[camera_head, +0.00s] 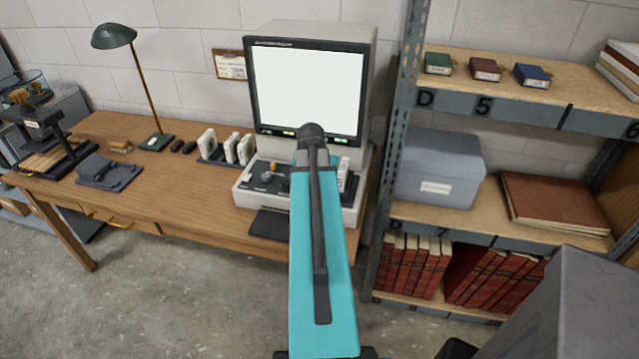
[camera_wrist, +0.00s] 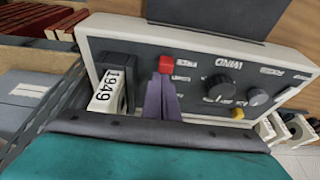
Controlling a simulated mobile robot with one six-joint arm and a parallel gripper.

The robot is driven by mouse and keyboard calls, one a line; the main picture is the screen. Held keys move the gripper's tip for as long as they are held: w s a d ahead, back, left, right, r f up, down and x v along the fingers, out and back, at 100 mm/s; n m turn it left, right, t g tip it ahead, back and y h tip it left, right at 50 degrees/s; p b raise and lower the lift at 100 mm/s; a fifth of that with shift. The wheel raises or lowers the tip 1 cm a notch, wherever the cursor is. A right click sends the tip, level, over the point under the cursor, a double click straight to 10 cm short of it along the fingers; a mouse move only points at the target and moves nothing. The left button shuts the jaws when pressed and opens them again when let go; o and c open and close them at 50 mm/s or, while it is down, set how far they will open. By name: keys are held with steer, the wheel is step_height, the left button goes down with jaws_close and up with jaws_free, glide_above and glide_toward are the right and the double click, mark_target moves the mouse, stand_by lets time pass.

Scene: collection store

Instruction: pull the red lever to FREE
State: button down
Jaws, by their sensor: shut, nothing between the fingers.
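The red lever (camera_wrist: 169,62) shows as a small red block on the dark control panel (camera_wrist: 208,72) in the wrist view. Small white labels sit beside it; their words are too small and turned to read. My gripper (camera_wrist: 165,82) is shut and empty, its grey-purple fingers ending right at the lever's near side. I cannot tell whether they touch it. In the head view the panel belongs to the reader machine (camera_head: 305,85) with a lit white screen. My turquoise arm reaches up to it and hides the lever and my gripper there.
On the panel are a black knob (camera_wrist: 219,87) by the word WIND and a yellow knob (camera_wrist: 238,113). The metal shelving (camera_head: 397,130) is close on the right. The desk (camera_head: 190,205) extends left, with a lamp (camera_head: 114,38).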

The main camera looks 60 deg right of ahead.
steer(key=shift+w+d, duration=0.2)
steer(key=shift+d, duration=0.45)
steer(key=shift+w+d, duration=0.2)
steer(key=shift+d, duration=0.5)
steer(key=shift+w+d, duration=0.2)
steer(key=shift+d, duration=0.45)
steer(key=b+v, duration=0.2)
steer(key=v, duration=0.8)
steer(key=shift+a, duration=0.1)
